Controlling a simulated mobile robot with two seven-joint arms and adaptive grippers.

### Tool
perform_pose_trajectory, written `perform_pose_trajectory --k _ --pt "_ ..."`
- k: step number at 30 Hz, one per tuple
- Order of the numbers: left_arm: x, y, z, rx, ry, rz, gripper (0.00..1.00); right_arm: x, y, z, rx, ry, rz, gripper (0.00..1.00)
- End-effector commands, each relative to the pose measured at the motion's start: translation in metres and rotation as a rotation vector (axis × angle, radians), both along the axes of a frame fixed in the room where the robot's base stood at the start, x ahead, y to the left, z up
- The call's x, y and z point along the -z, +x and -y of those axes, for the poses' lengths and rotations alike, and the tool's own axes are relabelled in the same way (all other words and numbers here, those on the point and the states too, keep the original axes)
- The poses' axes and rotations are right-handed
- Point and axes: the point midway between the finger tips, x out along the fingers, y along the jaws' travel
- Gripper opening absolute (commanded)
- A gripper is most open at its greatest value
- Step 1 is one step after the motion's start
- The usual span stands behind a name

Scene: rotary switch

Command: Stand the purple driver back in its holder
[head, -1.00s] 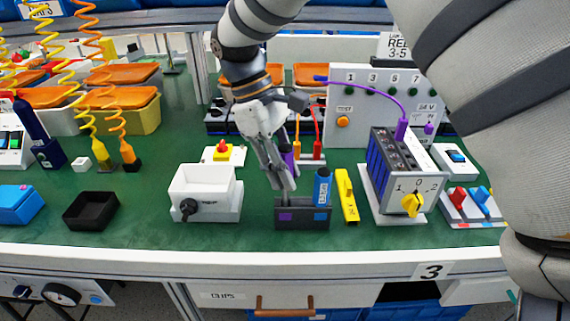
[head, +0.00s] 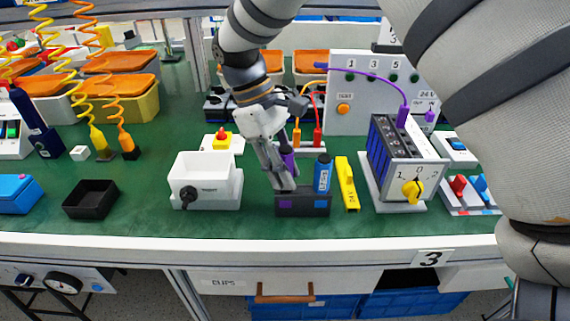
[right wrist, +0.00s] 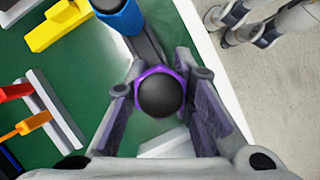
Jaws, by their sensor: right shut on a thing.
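The purple driver (head: 288,157) stands roughly upright in my right gripper (head: 284,183), partly hidden by its fingers. In the right wrist view, the driver's black end cap with its purple rim (right wrist: 160,93) shows end-on between the two fingers. The dark grey holder (head: 303,207) has a purple and a blue patch on its front. The gripper is over the holder's left side, by the purple patch. The driver's lower end is hidden, so I cannot tell how deep it sits. A blue driver (head: 323,174) stands in the holder's right side. My left gripper is not in view.
A yellow tool (head: 347,184) lies just right of the holder. A white box with a black knob (head: 206,182) stands to the left, and a switch box with a yellow knob (head: 413,190) to the right. The green bench in front is clear.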

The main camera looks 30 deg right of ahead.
Motion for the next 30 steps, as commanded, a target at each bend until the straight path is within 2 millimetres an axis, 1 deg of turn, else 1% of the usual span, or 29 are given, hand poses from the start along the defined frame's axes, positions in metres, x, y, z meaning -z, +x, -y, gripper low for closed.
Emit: perform_pose_trajectory --k 17,18,20,28,30 --pt "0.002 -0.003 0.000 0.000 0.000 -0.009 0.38 0.018 0.000 0.000 0.000 -0.001 -0.002 0.00" --pt "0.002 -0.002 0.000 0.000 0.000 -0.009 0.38 0.017 0.000 0.000 0.001 -0.001 -0.001 0.31" --pt "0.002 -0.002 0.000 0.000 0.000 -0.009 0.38 0.017 0.000 0.000 0.000 0.000 -0.001 0.45" --pt "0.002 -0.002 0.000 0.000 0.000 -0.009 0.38 0.017 0.000 0.000 0.000 0.000 -0.001 0.46" --pt "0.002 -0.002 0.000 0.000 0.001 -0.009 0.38 0.014 0.001 -0.001 0.000 0.000 0.001 0.46"
